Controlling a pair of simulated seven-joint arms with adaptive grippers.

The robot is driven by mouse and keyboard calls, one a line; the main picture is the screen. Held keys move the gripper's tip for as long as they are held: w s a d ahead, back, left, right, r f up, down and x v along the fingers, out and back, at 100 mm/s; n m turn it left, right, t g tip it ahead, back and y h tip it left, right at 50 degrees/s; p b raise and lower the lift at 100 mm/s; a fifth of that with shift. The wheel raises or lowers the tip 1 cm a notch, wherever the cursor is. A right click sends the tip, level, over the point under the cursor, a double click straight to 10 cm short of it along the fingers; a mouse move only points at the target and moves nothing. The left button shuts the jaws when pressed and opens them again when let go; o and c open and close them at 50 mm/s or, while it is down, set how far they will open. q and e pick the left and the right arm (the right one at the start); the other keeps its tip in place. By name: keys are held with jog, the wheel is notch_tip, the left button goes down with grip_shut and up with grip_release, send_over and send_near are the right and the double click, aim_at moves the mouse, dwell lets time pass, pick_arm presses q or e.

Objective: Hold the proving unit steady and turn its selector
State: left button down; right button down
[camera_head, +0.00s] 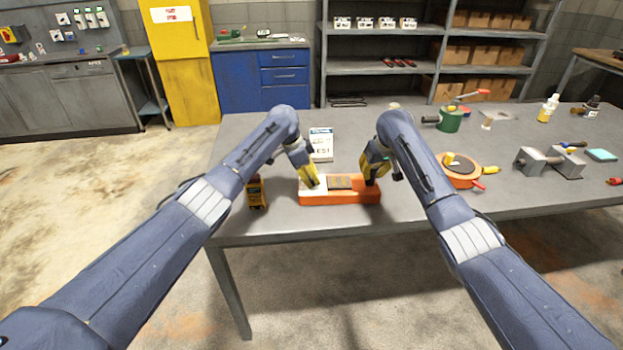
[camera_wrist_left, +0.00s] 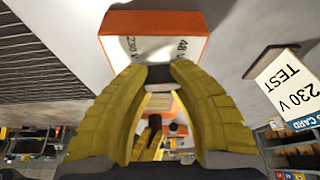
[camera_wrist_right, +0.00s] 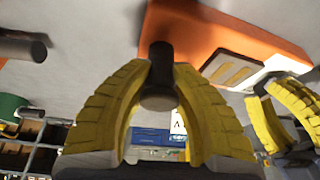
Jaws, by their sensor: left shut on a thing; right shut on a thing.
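The proving unit (camera_head: 345,197) is an orange box with a pale top, lying near the table's front edge. In the left wrist view its white face (camera_wrist_left: 185,47) carries the marks 230 V and 48 V. My left gripper (camera_head: 313,183) is shut on the selector (camera_wrist_left: 160,75), a small dark knob between the two marks; the fingers hide much of it. My right gripper (camera_head: 372,179) is shut on a black round grip (camera_wrist_right: 158,75) at the unit's right end. A white card (camera_wrist_left: 288,88) reading TEST 230 V stands behind the unit.
A yellow-and-dark tester (camera_head: 257,191) stands left of the unit. To the right are an orange round reel (camera_head: 459,172), a grey vise-like block (camera_head: 545,162) and a green can (camera_head: 449,119). The table (camera_head: 285,222) is bare in front of the unit.

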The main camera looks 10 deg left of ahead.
pick_arm(q)
jog(key=shift+d+m, duration=0.2)
jog(key=shift+m, duration=0.4)
pick_arm(e)
jog(key=shift+f, duration=0.1)
pick_arm(q)
jog(key=c, duration=0.9)
grip_release()
jog(key=shift+o, duration=0.2)
jog(key=v, duration=1.2)
jog(key=shift+w, duration=0.2)
jog(key=shift+a, duration=0.1)
pick_arm(e)
jog(key=c, duration=1.1)
grip_release()
